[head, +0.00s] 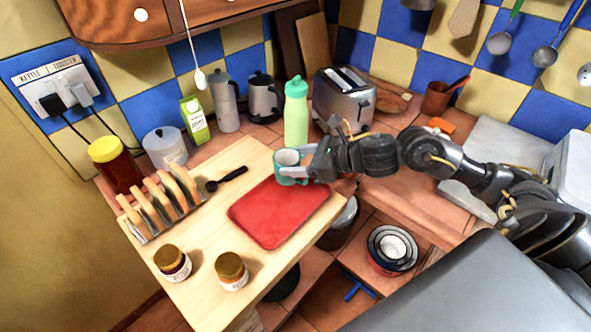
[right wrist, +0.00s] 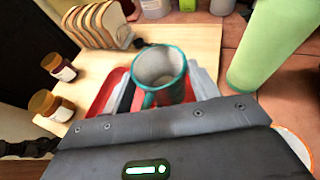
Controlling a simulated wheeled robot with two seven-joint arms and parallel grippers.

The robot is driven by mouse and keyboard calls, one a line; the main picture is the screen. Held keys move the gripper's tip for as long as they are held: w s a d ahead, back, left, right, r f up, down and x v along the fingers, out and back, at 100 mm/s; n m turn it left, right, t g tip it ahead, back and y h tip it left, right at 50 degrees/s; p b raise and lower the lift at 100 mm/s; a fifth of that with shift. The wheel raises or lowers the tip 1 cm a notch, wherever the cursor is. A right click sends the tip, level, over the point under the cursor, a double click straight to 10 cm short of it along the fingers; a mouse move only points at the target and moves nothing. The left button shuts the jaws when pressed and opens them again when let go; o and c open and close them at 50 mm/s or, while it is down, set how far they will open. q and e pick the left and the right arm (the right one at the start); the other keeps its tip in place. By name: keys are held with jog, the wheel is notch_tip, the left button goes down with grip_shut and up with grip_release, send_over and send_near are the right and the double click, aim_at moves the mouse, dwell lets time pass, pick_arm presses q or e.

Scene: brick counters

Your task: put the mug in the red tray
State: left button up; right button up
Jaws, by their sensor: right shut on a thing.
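The teal mug (head: 289,171) with a pale inside is upright at the far edge of the red tray (head: 265,226) in the head view. My right gripper (head: 300,174) is shut on the mug. In the right wrist view the mug (right wrist: 158,72) stands between the fingers, with the red tray (right wrist: 101,98) partly hidden behind it and the gripper. I cannot tell whether the mug touches the tray or is held above it. The tray lies empty on the wooden board (head: 200,285). My left gripper is not in view.
A green bottle (head: 296,115) stands close behind the mug, with a toaster (head: 344,97) to its right. A toast rack (head: 160,205), a black-handled utensil (head: 228,178) and two jars (head: 172,262) (head: 231,271) sit left of the tray. Nested bowls (head: 391,249) are lower, at right.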

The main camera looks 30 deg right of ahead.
jog(key=shift+w+f, duration=0.65)
notch_tip(320, 180, down, 2)
jog(key=shift+f+p, duration=0.15)
jog(key=shift+p, duration=0.45)
jog(key=shift+f, duration=0.4)
jog(key=shift+f+b, duration=0.2)
jog(key=shift+b, duration=0.15)
jog(key=o, duration=1.1)
jog(key=shift+r, duration=0.15)
